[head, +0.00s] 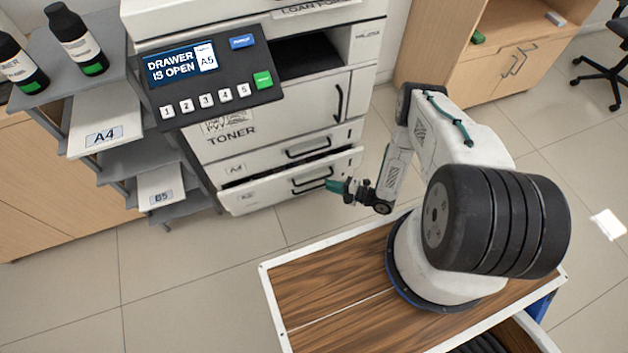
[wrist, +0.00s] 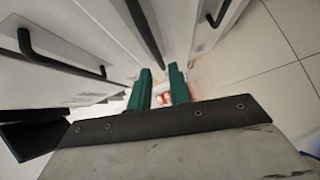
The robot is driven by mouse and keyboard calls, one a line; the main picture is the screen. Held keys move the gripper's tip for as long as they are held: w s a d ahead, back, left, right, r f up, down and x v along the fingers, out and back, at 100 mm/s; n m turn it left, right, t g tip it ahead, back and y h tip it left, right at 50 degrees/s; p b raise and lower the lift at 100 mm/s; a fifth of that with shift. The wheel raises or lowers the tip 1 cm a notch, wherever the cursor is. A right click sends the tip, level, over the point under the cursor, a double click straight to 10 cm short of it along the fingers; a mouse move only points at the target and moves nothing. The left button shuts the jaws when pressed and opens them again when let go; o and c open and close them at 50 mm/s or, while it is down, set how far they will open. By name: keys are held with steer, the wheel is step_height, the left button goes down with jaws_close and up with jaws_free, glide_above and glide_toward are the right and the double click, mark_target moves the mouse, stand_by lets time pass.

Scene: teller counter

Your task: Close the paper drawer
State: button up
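The white copier (head: 265,120) stands in front of me. Its lowest paper drawer (head: 268,194) is pulled out a little, with a dark gap above its front; its label is too small to read. The black handle (head: 312,180) is on its front. The copier's screen (head: 180,64) reads "DRAWER IS OPEN A5". My gripper (head: 334,186) is beside the right end of this drawer front; I cannot tell whether it touches. In the wrist view its two green fingers (wrist: 160,88) stand apart, with nothing visibly held between them. Black handles and white panels show beyond them.
The A4 drawer (head: 290,157) above looks shut. A grey shelf rack (head: 120,160) with paper trays stands left of the copier. A wooden cabinet (head: 500,65) stands at the back right. Tiled floor (head: 220,245) is clear before the copier.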

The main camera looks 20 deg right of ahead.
mark_target(314, 180)
steer(key=x, duration=0.7)
steer(key=shift+w+a+r, duration=0.15)
steer(key=shift+w+a, duration=0.05)
steer(key=shift+w, duration=0.15)
jaws_close()
